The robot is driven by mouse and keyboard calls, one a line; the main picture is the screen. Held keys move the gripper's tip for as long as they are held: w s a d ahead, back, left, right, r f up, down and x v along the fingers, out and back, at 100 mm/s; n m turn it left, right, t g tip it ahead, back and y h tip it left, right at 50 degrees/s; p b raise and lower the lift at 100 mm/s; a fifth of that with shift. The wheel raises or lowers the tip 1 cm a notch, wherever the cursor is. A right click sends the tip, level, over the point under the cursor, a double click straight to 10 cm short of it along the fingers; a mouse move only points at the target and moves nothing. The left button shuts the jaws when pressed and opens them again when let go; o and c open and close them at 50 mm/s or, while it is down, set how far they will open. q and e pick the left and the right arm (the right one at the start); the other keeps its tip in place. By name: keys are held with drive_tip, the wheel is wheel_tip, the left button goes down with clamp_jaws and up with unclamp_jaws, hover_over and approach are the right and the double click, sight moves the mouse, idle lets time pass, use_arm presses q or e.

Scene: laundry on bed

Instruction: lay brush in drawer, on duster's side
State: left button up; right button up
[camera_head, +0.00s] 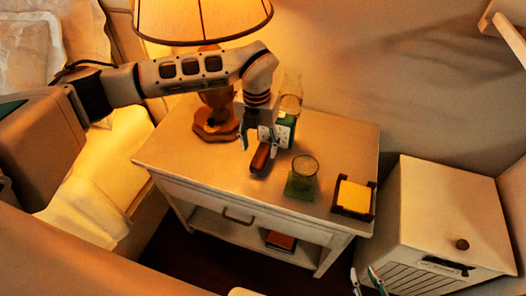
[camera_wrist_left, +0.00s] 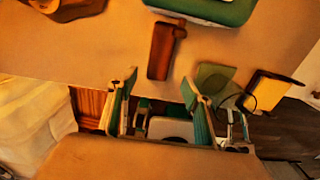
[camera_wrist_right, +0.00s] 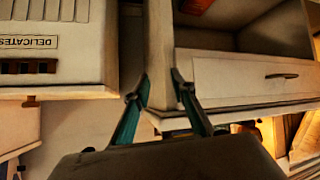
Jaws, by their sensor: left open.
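The brush, seemingly the dark reddish-brown oblong thing (camera_head: 260,158), lies on the nightstand top; it also shows in the left wrist view (camera_wrist_left: 162,52). My left gripper (camera_head: 259,143) is open and empty, above and close to the brush; its fingers (camera_wrist_left: 160,85) show apart in the left wrist view. The drawer (camera_head: 265,226) in the nightstand front looks shut; its front also shows in the right wrist view (camera_wrist_right: 235,78). Its inside is hidden, and I see no duster. My right gripper (camera_head: 369,282) is open and empty low at the right; its fingers (camera_wrist_right: 158,92) are apart.
A reddish book (camera_head: 281,241) lies on the lower shelf. A white hamper (camera_head: 450,215) stands at the right.

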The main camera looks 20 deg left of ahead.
sight(259, 158)
use_arm(q)
drive_tip(key=shift+w+a+f, duration=0.15)
drive_tip(key=shift+w+a, duration=0.25)
drive_tip(key=shift+w, duration=0.1)
drive_tip(key=shift+f, duration=0.35)
drive_tip(key=shift+s+f, duration=0.15)
drive_tip(key=shift+f, duration=0.55)
drive_tip(key=f, duration=0.3)
drive_tip(key=f+b, duration=0.1)
drive_tip(key=f, duration=0.1)
drive_tip(key=shift+d+f, duration=0.1)
drive_tip(key=shift+d, duration=0.25)
drive_tip(key=c, duration=1.4)
drive_tip(key=shift+o, duration=0.2)
